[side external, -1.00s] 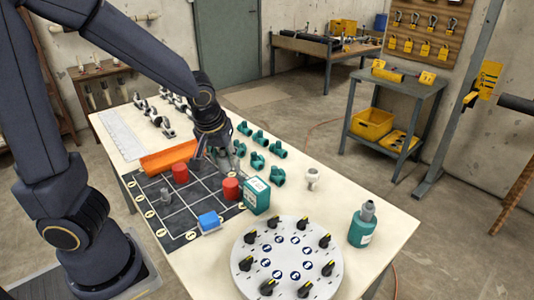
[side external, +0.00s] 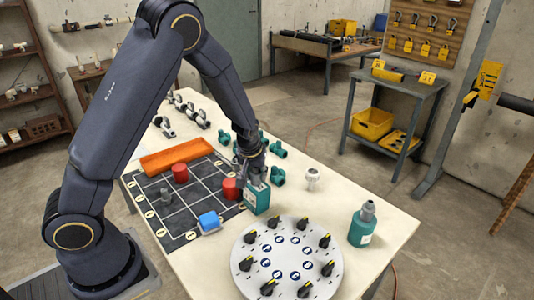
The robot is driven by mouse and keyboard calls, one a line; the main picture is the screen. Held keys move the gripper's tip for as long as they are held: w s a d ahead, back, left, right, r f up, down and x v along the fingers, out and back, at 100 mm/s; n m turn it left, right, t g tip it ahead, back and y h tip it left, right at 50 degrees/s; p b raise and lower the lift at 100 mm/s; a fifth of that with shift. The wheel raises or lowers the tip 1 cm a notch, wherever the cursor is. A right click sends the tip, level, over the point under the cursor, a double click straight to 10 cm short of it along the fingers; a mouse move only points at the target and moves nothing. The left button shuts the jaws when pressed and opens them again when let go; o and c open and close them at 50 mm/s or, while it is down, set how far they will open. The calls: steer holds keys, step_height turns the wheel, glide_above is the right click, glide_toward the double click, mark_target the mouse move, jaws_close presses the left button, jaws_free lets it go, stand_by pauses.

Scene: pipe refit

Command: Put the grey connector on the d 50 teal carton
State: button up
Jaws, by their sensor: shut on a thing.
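The teal carton (side external: 256,200) with a white label stands upright at the right edge of the dark gridded board. My gripper (side external: 254,181) points down right at the carton's top. It is shut on a small grey piece, apparently the grey connector, which my fingers mostly hide. I cannot tell whether that piece touches the carton's top. Another grey piece (side external: 165,195) stands on the left of the board. A second teal container (side external: 361,230) at the table's right has a grey fitting (side external: 368,208) on top.
A red cylinder (side external: 230,189) stands close left of the carton, another (side external: 180,173) farther back. A blue block (side external: 209,222) and a round grey plate (side external: 287,262) with black knobs lie in front. Teal fittings (side external: 278,178) and a white fitting (side external: 312,177) lie behind and right.

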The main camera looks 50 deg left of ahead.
steer(key=o, duration=1.1)
steer(key=shift+f, duration=0.1)
steer(key=shift+o, duration=0.2)
steer(key=v, duration=1.2)
steer(key=s+d+r+m+h, duration=0.1)
steer(key=s+d+r+m, duration=0.1)
steer(key=s, duration=0.4)
steer(key=s+d+r+m+t+h, duration=0.1)
steer(key=s+d+r+m, duration=0.1)
steer(key=s+r, duration=0.3)
steer(key=s+d+r+m+t, duration=0.1)
steer(key=s+d+r+m, duration=0.1)
steer(key=s, duration=0.6)
step_height(320, 180, up, 2)
steer(key=shift+s+d+r+m+h, duration=0.2)
steer(key=shift+s+d+m+h, duration=0.15)
steer(key=shift+m, duration=0.35)
steer(key=shift+w, duration=0.1)
